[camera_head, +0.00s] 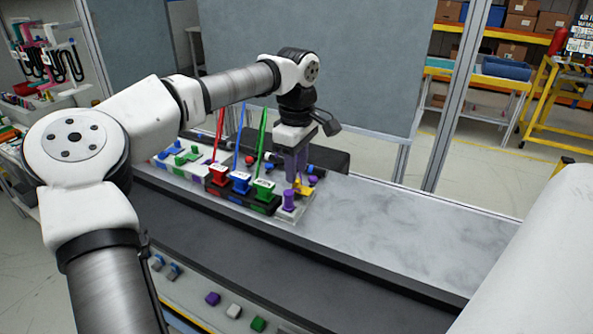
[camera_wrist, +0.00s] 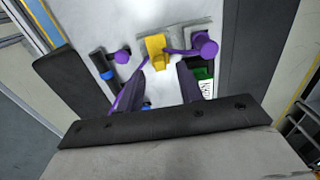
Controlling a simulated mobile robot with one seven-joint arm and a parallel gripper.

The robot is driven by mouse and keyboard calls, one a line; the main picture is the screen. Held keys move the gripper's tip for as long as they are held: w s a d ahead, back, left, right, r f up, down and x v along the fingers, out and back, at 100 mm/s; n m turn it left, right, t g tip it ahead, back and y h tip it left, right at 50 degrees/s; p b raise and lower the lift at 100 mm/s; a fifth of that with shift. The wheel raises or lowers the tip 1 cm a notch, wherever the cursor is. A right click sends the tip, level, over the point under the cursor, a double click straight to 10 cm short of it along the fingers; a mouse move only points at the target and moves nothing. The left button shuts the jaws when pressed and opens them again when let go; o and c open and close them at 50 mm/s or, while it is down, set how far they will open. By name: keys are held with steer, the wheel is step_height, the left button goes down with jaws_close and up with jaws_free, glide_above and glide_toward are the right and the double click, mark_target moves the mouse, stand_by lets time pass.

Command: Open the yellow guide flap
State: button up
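The yellow guide flap (camera_head: 303,188) is a small yellow piece near the right end of the dashboard module. It also shows in the wrist view (camera_wrist: 156,47), at the top middle, on a light grey mount. My gripper (camera_head: 296,179) points down with its purple fingers just above and beside the flap. In the wrist view my gripper (camera_wrist: 164,66) has its two fingers apart, with a pale surface between them and the flap just beyond the tips. I cannot tell whether a finger touches the flap. The fingers partly hide it in the head view.
Red (camera_head: 218,175), blue (camera_head: 240,182) and green (camera_head: 263,189) connector blocks with upright cables stand left of my gripper. The grey tabletop (camera_head: 400,225) to the right is clear.

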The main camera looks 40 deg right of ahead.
mark_target(302, 186)
steer(key=shift+f, duration=1.25)
jaws_close()
